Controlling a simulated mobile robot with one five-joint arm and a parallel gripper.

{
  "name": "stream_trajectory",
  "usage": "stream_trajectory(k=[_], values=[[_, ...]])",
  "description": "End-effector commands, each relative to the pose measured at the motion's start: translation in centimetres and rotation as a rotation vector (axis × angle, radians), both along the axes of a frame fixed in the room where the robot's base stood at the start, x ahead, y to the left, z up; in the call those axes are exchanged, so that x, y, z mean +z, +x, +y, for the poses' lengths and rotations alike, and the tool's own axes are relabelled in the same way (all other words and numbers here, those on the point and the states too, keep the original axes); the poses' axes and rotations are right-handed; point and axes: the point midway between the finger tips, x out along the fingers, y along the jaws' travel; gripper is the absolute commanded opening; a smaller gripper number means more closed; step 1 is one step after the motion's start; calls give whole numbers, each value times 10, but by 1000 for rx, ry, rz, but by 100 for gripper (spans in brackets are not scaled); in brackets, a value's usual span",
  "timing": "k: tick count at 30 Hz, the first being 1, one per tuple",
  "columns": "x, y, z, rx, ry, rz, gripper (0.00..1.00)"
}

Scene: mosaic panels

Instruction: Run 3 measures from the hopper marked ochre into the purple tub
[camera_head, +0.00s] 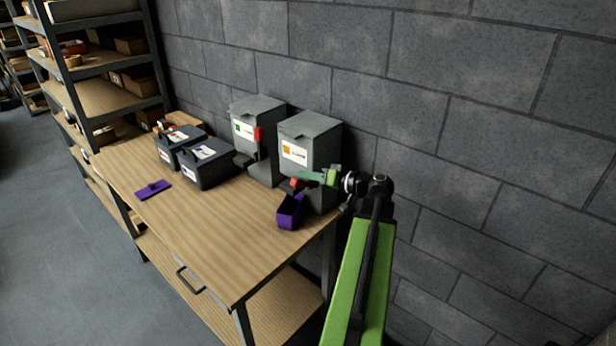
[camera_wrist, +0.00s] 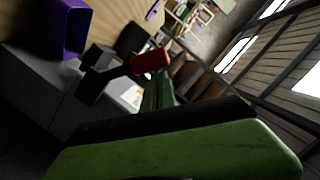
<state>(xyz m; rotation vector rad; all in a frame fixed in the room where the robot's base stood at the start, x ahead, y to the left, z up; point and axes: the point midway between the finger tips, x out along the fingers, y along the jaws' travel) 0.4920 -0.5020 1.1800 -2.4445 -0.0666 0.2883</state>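The hopper with an orange-ochre square on its label (camera_head: 294,152) stands at the right end of the bench against the wall. The purple tub (camera_head: 290,213) is upright and open-topped below its front. It also shows at the upper left of the wrist view (camera_wrist: 68,28). My gripper (camera_head: 308,179) is in front of this hopper, close to a red lever (camera_head: 295,184). In the wrist view the red lever (camera_wrist: 150,61) lies at the tip of my green finger. Contact is unclear, and so is the gap between the fingers. The inside of the tub is too dark to read.
A second grey hopper (camera_head: 250,112) with a green label and a raised red lever (camera_head: 259,134) stands to the left. Two black boxes (camera_head: 209,163) and a purple lid (camera_head: 152,189) are farther left. The bench front (camera_head: 210,235) is clear. The block wall is close behind.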

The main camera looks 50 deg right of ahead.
Motion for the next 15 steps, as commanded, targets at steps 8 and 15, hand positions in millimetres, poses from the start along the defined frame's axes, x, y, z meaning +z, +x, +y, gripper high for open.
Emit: stream_trajectory(k=[8,15], values=[[38,-28,-22,-9,1,-6,0],[47,-78,-28,-8,0,-6,0]])
